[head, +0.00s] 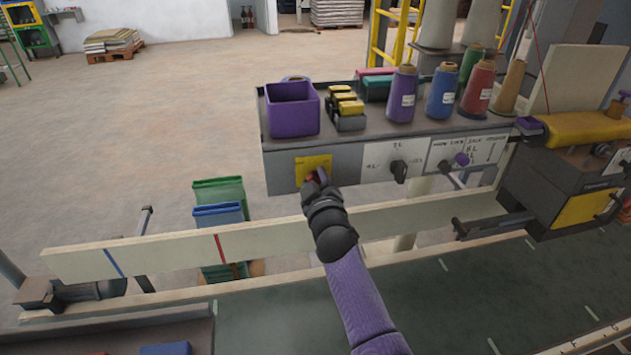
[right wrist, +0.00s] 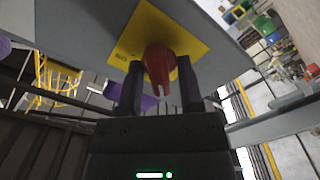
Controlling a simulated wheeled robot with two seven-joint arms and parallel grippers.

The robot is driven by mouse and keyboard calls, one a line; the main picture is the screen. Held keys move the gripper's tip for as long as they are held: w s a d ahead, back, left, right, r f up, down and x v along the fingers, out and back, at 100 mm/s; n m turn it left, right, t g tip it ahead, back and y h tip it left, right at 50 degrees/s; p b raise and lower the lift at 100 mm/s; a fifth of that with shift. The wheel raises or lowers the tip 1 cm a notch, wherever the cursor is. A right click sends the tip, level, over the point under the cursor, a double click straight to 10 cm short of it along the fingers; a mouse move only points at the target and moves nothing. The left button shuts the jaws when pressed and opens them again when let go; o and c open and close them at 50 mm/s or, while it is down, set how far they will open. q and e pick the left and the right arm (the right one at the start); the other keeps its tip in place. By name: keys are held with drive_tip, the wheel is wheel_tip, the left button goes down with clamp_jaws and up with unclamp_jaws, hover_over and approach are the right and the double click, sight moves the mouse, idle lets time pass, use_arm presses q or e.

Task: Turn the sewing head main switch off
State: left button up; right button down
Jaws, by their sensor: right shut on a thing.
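The main switch is a red rotary handle (right wrist: 159,65) on a square yellow plate (head: 314,166), set in the grey front panel (head: 283,172) of the shelf unit. My right gripper (head: 318,180) reaches up to the panel from the front and covers much of the handle in the head view. In the right wrist view the gripper (right wrist: 158,88) has one finger on each side of the red handle and is shut on it. Lettering shows at one corner of the plate, but I cannot read it surely. My left gripper is not in view.
A purple bin (head: 292,112) and thread cones stand on top. A long pale board (head: 180,248) runs below the panel. Green (head: 218,190) and blue bins stand behind it.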

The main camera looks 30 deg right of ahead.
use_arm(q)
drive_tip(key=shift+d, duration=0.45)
use_arm(e)
drive_tip(key=shift+f, duration=0.1)
drive_tip(key=c, duration=0.6)
unclamp_jaws()
drive_tip(key=shift+o, duration=0.2)
drive_tip(key=shift+s, duration=0.1)
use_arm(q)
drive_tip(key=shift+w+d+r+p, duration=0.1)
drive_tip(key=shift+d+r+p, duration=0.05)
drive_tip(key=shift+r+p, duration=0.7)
use_arm(e)
drive_tip(key=v, duration=0.9)
drive_tip(key=shift+s, duration=0.35)
drive_tip(key=shift+a, duration=0.1)
